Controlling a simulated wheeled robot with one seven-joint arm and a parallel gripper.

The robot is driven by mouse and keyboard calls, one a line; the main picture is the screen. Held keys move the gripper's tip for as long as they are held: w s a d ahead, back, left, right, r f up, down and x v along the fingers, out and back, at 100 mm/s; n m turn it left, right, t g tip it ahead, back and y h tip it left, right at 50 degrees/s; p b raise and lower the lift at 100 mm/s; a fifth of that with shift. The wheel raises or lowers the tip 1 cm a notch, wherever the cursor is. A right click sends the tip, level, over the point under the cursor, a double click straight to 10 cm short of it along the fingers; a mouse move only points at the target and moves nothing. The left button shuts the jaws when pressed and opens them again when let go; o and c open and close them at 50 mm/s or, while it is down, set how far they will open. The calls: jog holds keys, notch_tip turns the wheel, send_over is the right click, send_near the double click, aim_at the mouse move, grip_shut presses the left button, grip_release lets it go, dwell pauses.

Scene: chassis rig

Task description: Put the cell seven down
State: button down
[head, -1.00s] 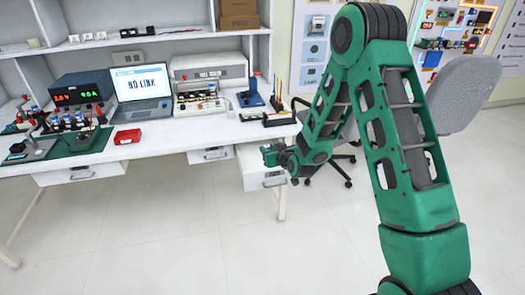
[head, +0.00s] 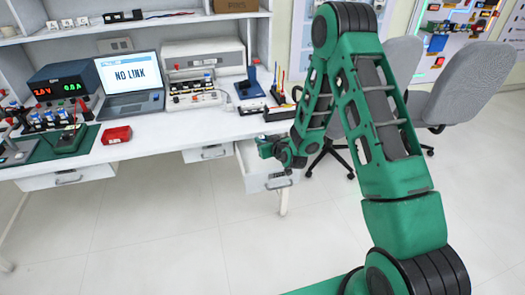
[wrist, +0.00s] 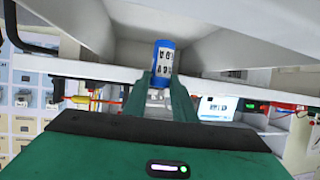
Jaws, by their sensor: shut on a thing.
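The cell (wrist: 163,58) is a small blue cylinder with a white printed label; the print is too small to read surely. My gripper (wrist: 160,84) is shut on it in the wrist view, and the cell sticks out past the fingertips. In the head view my gripper (head: 264,146) is low at the bench's front edge, by the open drawer (head: 262,172). The cell cannot be made out clearly there, and the drawer's inside is mostly hidden by my arm.
The white bench (head: 170,132) holds a laptop (head: 131,82) reading "NO LINK", a red tray (head: 116,135), a power supply (head: 64,83) and a tester (head: 203,75). Grey chairs (head: 475,85) stand at right. The floor in front is clear.

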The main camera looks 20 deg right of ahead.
jog(key=shift+d+f, duration=0.1)
jog(key=shift+f, duration=2.25)
jog(key=c, duration=1.5)
grip_release()
jog(key=shift+f, duration=0.1)
jog(key=shift+o, duration=0.2)
jog(key=v, duration=1.1)
jog(key=shift+s+r, duration=0.2)
jog(key=shift+r, duration=0.1)
jog(key=shift+d, duration=0.1)
jog(key=shift+r, duration=0.1)
